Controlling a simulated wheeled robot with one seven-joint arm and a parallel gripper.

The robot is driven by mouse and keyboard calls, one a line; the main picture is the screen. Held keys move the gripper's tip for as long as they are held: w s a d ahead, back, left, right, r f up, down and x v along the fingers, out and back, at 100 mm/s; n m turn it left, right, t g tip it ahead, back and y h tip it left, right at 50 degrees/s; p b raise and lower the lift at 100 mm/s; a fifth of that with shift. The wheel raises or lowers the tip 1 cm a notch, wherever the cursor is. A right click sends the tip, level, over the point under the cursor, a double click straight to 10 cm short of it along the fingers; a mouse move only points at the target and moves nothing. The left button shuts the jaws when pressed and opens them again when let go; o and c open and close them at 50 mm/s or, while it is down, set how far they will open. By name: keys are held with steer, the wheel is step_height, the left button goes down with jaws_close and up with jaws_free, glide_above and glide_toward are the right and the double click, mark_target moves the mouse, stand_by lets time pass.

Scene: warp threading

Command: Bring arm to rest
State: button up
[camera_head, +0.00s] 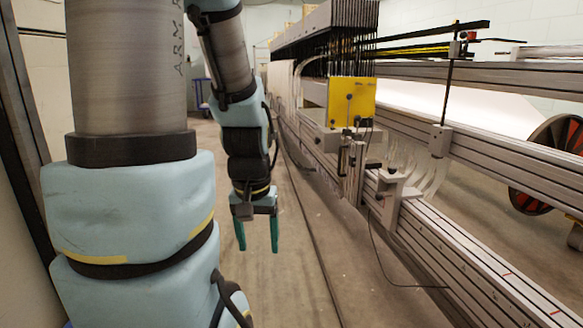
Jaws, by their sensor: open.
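My gripper (257,236) hangs at the end of my arm, pointing down over the floor, left of the loom. Its two green fingers are apart, with nothing between them. My arm reaches forward from the large blue and grey links at the left and bends down at the wrist. The gripper is apart from the machine.
The loom's long metal rails (478,262) run along the right, with a yellow box (351,101) and a bracket (396,188) on them. A red and black reel (550,165) stands at far right. Bare floor (290,280) lies beneath the gripper. A cable crosses the floor.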

step_height(320, 180, up, 36)
steer(key=p, duration=3.4)
steer(key=shift+r+p, duration=0.2)
steer(key=shift+p, duration=0.2)
steer(key=shift+w, duration=0.1)
